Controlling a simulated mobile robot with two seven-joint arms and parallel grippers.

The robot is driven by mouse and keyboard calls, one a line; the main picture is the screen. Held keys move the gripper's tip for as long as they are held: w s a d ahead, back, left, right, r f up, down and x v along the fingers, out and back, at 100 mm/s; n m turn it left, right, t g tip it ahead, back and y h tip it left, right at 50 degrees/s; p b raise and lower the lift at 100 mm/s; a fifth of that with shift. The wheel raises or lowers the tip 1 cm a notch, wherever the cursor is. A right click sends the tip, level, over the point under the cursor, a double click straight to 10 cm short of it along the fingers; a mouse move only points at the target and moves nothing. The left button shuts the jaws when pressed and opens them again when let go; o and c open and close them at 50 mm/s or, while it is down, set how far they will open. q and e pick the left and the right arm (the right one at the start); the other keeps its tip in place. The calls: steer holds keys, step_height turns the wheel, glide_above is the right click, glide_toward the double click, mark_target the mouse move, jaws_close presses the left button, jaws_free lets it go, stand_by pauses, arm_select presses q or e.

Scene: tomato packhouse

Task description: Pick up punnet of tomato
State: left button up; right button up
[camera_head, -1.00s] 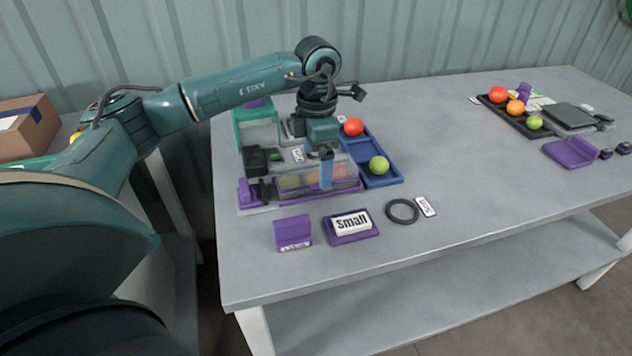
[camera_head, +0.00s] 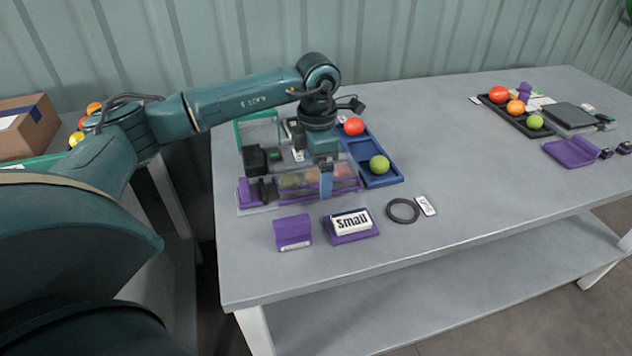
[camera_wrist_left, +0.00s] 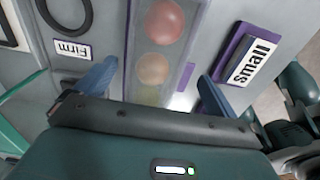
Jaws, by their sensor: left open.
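The punnet of tomatoes (camera_head: 343,185) is a clear, long box on the left part of the grey table, with a row of green to red tomatoes inside. In the left wrist view the punnet (camera_wrist_left: 186,52) runs up from between the fingers, showing red, orange and greenish tomatoes. My left gripper (camera_head: 325,182) is open and low over the punnet, pointing down. In the left wrist view my left gripper (camera_wrist_left: 155,84) has one blue finger to each side of the punnet, with no grip on it. Its near finger hides part of the punnet in the head view. My right gripper is out of view.
A blue tray (camera_head: 380,181) with a red and a green tomato stands close on the right. A black device (camera_head: 254,160) is close on the left. A "small" sign (camera_head: 351,222), purple block (camera_head: 292,232) and black ring (camera_head: 402,210) lie in front. The table's middle is clear.

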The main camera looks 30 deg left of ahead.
arm_select(q)
steer(key=shift+c, duration=0.5)
steer(key=c, duration=1.2)
